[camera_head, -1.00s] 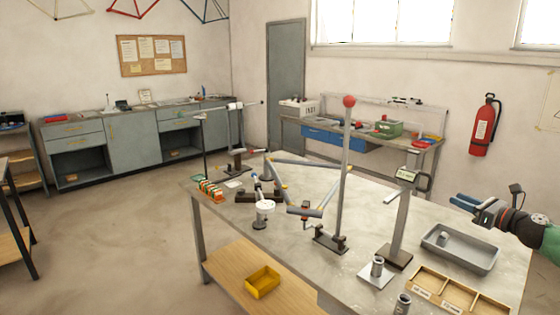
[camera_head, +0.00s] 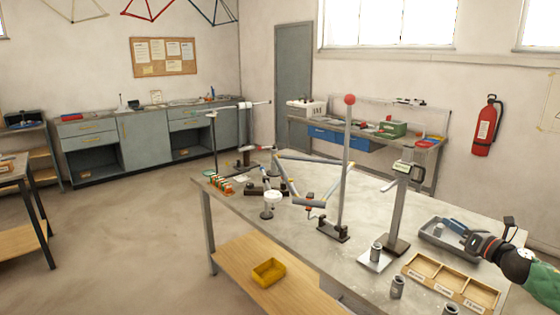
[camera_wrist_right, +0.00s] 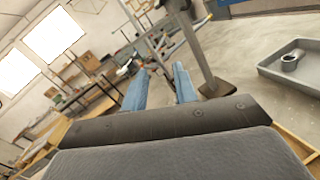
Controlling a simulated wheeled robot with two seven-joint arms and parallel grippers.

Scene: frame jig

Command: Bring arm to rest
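My right gripper (camera_head: 451,227) comes in from the right edge in the head view, its dark wrist and green sleeve behind it. In the head view it overlaps the grey tray (camera_head: 428,240) on the workbench. In the right wrist view its two blue fingers (camera_wrist_right: 159,85) stand apart with nothing between them, so it is open and empty. The grey tray also shows at the right of the wrist view (camera_wrist_right: 275,72), holding a short metal cylinder (camera_wrist_right: 289,63). My left gripper is in neither view.
The workbench (camera_head: 320,263) carries a grey post with a display (camera_head: 402,200), a rod with a red ball (camera_head: 345,165), a bar frame (camera_head: 313,203) and a wooden divided box (camera_head: 452,268). A yellow bin (camera_head: 268,271) sits on the lower shelf. Open floor lies to the left.

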